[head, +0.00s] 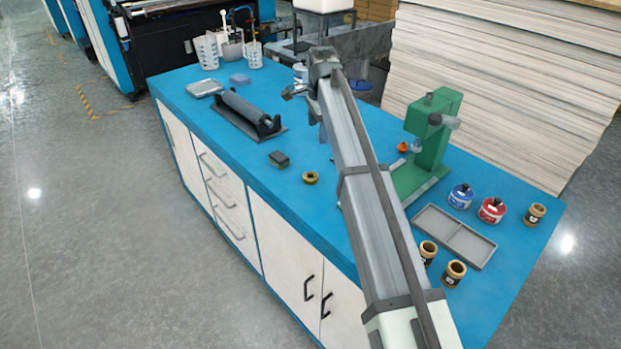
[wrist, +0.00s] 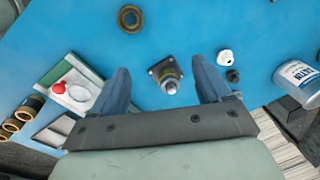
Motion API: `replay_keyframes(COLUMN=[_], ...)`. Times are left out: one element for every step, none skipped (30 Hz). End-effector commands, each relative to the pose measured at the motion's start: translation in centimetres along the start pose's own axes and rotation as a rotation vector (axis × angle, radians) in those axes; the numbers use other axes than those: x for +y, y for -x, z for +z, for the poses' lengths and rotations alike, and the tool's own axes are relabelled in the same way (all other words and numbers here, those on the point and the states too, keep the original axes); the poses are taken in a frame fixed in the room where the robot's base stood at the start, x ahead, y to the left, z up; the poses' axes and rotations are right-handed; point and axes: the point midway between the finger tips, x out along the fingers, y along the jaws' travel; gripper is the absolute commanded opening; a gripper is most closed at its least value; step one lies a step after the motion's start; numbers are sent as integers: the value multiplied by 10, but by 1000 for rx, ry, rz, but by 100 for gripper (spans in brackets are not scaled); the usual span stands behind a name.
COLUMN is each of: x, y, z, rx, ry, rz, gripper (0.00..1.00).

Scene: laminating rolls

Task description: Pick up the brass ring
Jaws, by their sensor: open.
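The brass ring (head: 311,177) lies flat on the blue bench top, left of my arm in the head view. It also shows at the top edge of the wrist view (wrist: 130,18), ahead of the fingertips and apart from them. My gripper (wrist: 160,66) is open above the bench. No held object shows between its blue-grey fingers. A small fitting with a dark square base and metal top (wrist: 166,78) appears between the fingers in the wrist view; I cannot tell its height relative to them.
A dark block (head: 279,158) and a black roller on a stand (head: 248,114) are near the ring. The green press (head: 431,140), a grey tray (head: 455,236) and several jars stand right of my arm. Bare blue bench surrounds the ring.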

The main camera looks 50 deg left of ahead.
Motion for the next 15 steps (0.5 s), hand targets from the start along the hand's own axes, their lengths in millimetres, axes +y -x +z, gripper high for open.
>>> replay_keyframes(x=[7,11,15,18,20,22,23,24,25,25,26,26,27,28,29], y=[-1,-1,-1,-1,-1,-1,-2,-3,-4,-6,-9,-13,-16,-20,-25], z=[10,15,20,23,26,28,29,30,30,30,30,30,30,30,30], rx=[-9,-14,-19,-22,-24,-26,-27,-28,-29,-29,-29,-29,-29,-29,-29], ry=[11,16,21,24,27,29,31,31,32,32,32,31,31,31,31], rz=[44,66,91,106,118,130,136,140,144,145,145,145,145,145,144], gripper=[77,77,77,77,77,77,77,77,77,77,77,77,77,77,77])
